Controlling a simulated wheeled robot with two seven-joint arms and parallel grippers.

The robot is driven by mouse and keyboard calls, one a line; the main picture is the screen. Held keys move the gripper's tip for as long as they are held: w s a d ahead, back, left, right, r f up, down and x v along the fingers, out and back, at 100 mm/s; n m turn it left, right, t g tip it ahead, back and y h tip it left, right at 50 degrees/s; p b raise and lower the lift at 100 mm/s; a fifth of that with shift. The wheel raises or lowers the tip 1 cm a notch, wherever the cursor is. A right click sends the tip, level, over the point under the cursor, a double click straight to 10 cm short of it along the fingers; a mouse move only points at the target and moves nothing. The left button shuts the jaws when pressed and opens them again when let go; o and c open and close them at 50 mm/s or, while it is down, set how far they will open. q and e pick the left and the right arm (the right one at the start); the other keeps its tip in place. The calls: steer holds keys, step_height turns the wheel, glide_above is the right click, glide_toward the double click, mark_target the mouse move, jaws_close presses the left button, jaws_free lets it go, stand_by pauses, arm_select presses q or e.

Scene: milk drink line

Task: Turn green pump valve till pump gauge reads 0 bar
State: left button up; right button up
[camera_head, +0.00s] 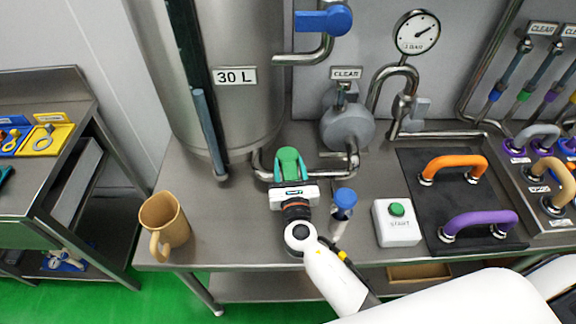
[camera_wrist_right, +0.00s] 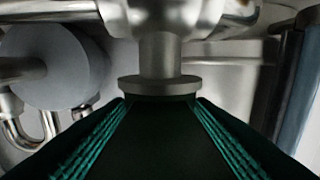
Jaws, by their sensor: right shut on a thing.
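The green pump valve (camera_head: 288,155) sits on the steel pipe at the foot of the tank. My right gripper (camera_head: 290,174) is shut on its handle and hides part of it. In the right wrist view, the valve's dark handle (camera_wrist_right: 160,125) lies between my two ribbed fingers, below a metal stem and collar. The pump gauge (camera_head: 417,34) is a round white dial above the pump at the upper right. Its needle points up and right, and the small print seems to read "1 BAR". The grey pump (camera_head: 347,126) stands right of the valve. My left gripper is not in view.
A blue-capped bottle (camera_head: 342,208) stands close right of my right wrist. The white START box (camera_head: 397,222) and a black mat (camera_head: 450,175) with orange and purple handles lie further right. A tan mug (camera_head: 165,224) stands at the left front edge. The steel tank (camera_head: 225,110) rises behind.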

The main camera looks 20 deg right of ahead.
steer(key=shift+d+n+y, duration=0.2)
steer(key=shift+n+y, duration=0.3)
steer(key=shift+y, duration=0.25)
steer(key=shift+d+n+y, duration=0.15)
steer(key=shift+n+y, duration=0.35)
steer(key=shift+y, duration=0.25)
steer(key=o, duration=1.1)
steer(key=s+b, duration=0.2)
steer(key=s, duration=1)
steer(key=shift+a+b, duration=0.1)
steer(key=shift+b, duration=0.3)
